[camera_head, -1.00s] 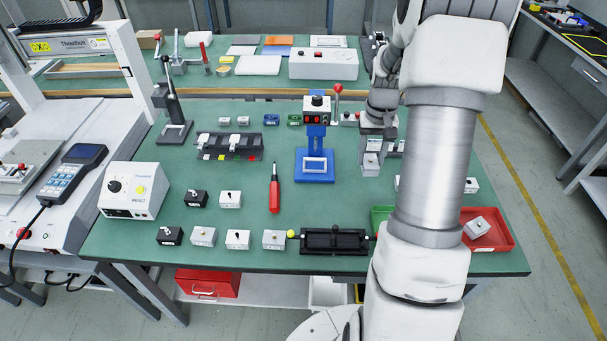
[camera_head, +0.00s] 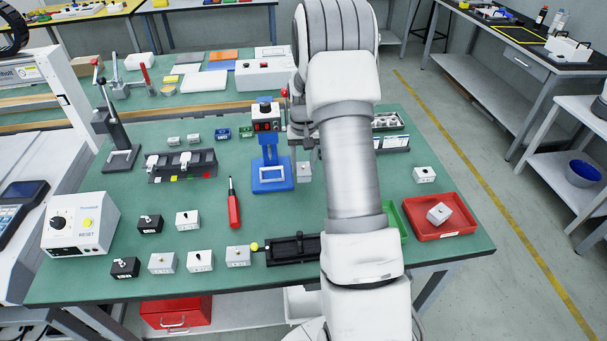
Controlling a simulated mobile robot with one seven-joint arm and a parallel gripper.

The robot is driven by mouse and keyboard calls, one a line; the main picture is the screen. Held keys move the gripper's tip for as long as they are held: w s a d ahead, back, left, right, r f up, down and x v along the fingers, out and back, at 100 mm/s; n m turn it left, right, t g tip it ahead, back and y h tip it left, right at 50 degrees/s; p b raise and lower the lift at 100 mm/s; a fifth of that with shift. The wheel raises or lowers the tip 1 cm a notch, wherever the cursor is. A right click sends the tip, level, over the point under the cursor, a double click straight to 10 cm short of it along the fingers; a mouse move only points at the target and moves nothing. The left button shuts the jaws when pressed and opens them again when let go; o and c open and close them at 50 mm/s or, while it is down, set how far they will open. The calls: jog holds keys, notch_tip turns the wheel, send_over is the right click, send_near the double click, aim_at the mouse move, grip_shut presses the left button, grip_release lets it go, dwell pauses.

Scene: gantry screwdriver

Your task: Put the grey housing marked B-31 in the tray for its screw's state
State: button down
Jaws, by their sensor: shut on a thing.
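My gripper (camera_head: 304,158) is beyond my forearm, just right of the blue stand, and partly hidden. It is shut on a grey housing (camera_head: 305,173), whose marking I cannot read. A red tray (camera_head: 462,229) stands at the right front with one grey housing (camera_head: 438,214) in it. A green tray (camera_head: 402,232) beside it is mostly hidden by my arm. More grey housings stand at the front left (camera_head: 162,263), (camera_head: 200,261), (camera_head: 238,256), one behind them (camera_head: 187,220), and one at the right (camera_head: 424,174). Their labels are too small to read.
The blue stand (camera_head: 272,180) is close left of the held housing. A red screwdriver (camera_head: 233,208), black housings (camera_head: 150,223), a black fixture (camera_head: 290,250) and a control box (camera_head: 80,224) are on the green table. The table between the right housing and red tray is clear.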

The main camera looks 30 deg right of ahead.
aim_at(304, 167)
jog(key=shift+f, duration=1.8)
jog(key=shift+b, duration=0.3)
jog(key=shift+f, duration=0.2)
jog(key=shift+c, duration=1.6)
grip_release()
